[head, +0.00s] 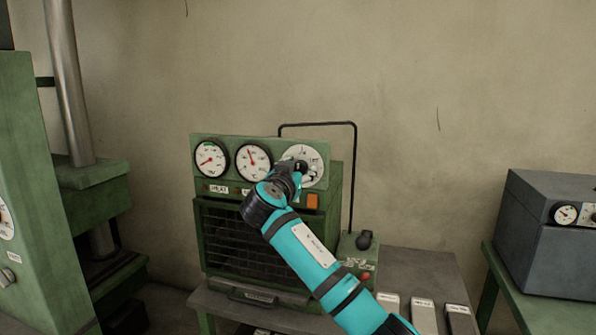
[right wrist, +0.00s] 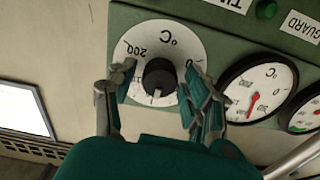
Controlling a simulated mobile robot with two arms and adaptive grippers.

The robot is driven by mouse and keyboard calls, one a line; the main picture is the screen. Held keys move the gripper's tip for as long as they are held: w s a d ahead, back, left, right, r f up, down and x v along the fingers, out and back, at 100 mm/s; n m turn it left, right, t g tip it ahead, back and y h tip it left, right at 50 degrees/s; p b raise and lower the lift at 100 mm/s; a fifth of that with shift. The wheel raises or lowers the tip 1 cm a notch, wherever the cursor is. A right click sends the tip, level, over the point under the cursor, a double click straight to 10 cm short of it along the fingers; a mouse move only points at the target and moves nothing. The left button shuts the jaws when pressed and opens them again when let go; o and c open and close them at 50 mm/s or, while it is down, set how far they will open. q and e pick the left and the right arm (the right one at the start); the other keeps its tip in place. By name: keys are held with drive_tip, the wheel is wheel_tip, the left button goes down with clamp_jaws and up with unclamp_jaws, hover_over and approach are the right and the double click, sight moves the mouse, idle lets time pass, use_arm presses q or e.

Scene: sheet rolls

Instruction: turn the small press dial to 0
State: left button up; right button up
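The small green press (head: 325,205) stands on a bench in the middle of the head view. Its dial (head: 316,157) is a white °C disc at the right end of the top panel. In the right wrist view the disc (right wrist: 185,42) appears upside down, with a black knob (right wrist: 159,75), a 200 at upper left and a 0 at right. A pale mark on the knob points down in that picture. My right gripper (head: 300,175) is at the dial; its fingers (right wrist: 158,98) are apart on either side of the knob, with gaps showing. My left gripper is out of view.
Two gauges (head: 212,159) sit left of the dial. A black bar frame (head: 354,180) rises behind the press. A side box with a black knob (head: 364,240) stands at its right. Larger green machinery (head: 30,200) is at left, a grey box (head: 550,245) at right.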

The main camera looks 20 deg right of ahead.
drive_tip(key=c, duration=0.9)
